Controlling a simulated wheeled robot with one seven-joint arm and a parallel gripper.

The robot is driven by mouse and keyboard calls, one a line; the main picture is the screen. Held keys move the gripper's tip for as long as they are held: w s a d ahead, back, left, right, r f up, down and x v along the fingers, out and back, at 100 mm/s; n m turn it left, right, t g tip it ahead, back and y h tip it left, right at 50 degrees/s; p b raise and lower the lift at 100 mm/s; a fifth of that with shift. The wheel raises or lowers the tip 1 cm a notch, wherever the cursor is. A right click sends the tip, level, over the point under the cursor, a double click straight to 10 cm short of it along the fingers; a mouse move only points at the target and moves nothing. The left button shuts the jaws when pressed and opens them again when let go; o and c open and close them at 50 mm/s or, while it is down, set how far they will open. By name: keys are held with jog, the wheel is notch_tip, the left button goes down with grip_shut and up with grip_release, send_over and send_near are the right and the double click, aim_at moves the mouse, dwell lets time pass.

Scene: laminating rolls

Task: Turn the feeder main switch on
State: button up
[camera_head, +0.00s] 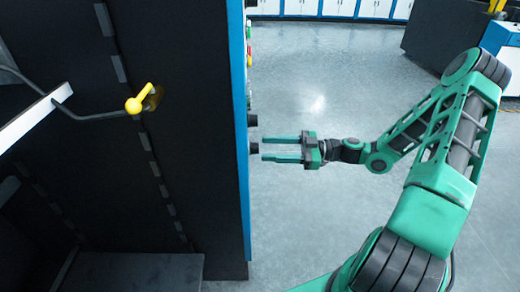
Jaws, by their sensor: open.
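The dark cabinet (190,200) fills the left half of the head view, and its blue-edged panel (238,70) is seen nearly edge-on. Two black knobs stick out from the panel's right side, an upper one (252,120) and a lower one (254,148). Which of them is the feeder main switch, and its position, I cannot tell. My gripper (264,149) is open, with its two green fingers pointing left at the panel. The fingertips are close to the lower knob, the upper finger above its level and the lower finger below. Contact cannot be made out.
Small coloured buttons (249,55) line the panel above the knobs. Open grey floor (320,220) lies right of the panel. White cabinets (330,8) stand far back.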

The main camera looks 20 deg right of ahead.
aim_at(254, 149)
jog(key=shift+x, duration=1.65)
jog(key=c, duration=1)
jog(key=shift+w+d+m+g, duration=0.1)
jog(key=shift+m+g, duration=0.2)
jog(key=shift+m, duration=4)
jog(key=shift+w+d+m+g, duration=0.1)
jog(key=shift+m+g, duration=0.2)
jog(key=shift+m, duration=4)
jog(key=shift+a, duration=0.1)
